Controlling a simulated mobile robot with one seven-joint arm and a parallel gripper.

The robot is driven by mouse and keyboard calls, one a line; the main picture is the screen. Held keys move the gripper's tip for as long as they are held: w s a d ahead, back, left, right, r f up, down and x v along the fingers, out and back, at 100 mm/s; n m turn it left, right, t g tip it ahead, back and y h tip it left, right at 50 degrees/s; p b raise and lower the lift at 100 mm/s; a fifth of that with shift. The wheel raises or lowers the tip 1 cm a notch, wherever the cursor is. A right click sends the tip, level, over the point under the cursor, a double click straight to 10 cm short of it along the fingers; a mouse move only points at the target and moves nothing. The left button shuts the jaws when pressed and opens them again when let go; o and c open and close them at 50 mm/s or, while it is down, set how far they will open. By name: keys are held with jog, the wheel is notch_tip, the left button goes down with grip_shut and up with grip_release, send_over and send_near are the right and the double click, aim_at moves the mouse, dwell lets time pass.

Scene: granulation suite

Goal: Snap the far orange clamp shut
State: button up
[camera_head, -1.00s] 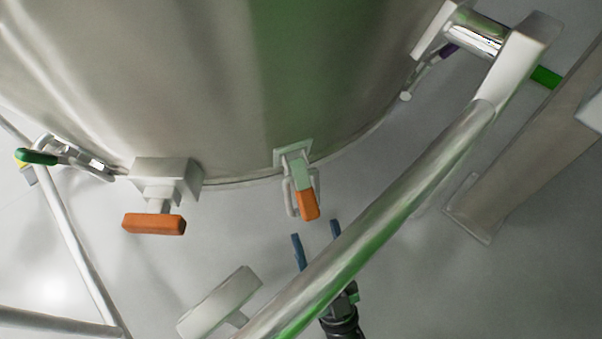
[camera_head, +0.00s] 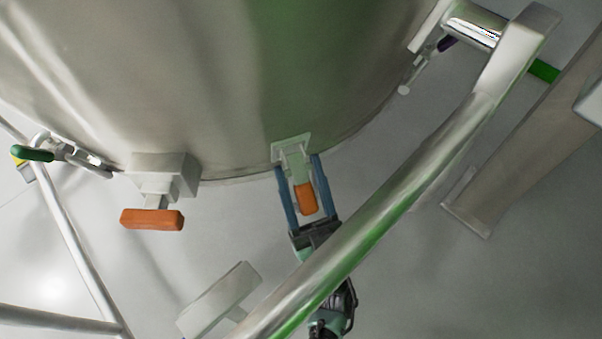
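An orange-tipped clamp (camera_head: 305,198) hangs from a bracket on the lower edge of the steel vessel, near the middle of the view. My gripper (camera_head: 299,166) is open, with one blue finger on each side of this clamp. The fingertips reach up to the bracket, and the orange tip lies between the fingers near the palm. I cannot tell whether the fingers touch the clamp. A second orange handle (camera_head: 152,219), a horizontal bar on a block, sits on the vessel to the left. Part of my arm is hidden behind the diagonal rail.
The steel vessel (camera_head: 180,80) fills the top. A thick diagonal rail (camera_head: 400,190) crosses in front of my arm.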

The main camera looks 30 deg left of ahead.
grip_shut()
dwell(1.2)
